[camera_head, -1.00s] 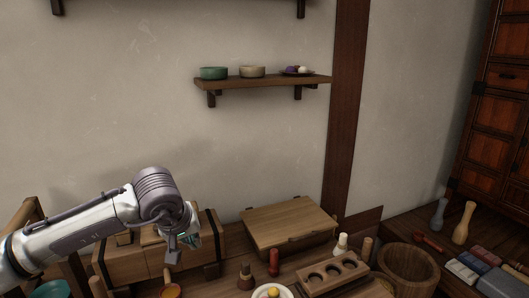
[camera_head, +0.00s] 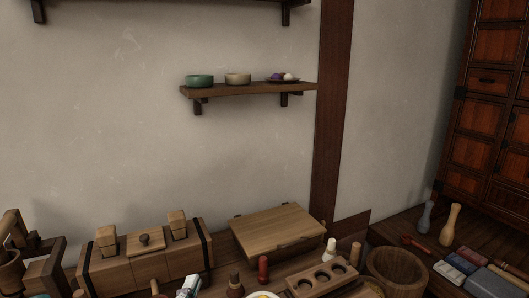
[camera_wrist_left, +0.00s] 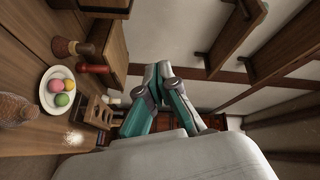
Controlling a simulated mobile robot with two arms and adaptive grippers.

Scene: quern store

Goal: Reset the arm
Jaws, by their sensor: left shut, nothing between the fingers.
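My left gripper (camera_head: 188,287) shows only as a small white and teal part at the bottom edge of the head view, in front of the wooden box. In the left wrist view my left gripper (camera_wrist_left: 158,72) has its teal and grey fingers brought together with nothing between them. It is clear of the plate and the wooden pieces on the left of that view. The rest of my left arm is out of the head view. My right gripper is in neither view.
A long wooden box (camera_head: 150,267), a lidded wooden case (camera_head: 276,231), a tray with round holes (camera_head: 322,279) and a wooden bowl (camera_head: 397,269) crowd the worktop. A wall shelf (camera_head: 250,90) holds small bowls. A white plate (camera_wrist_left: 51,76) holds coloured balls. The wall area between shelf and worktop is free.

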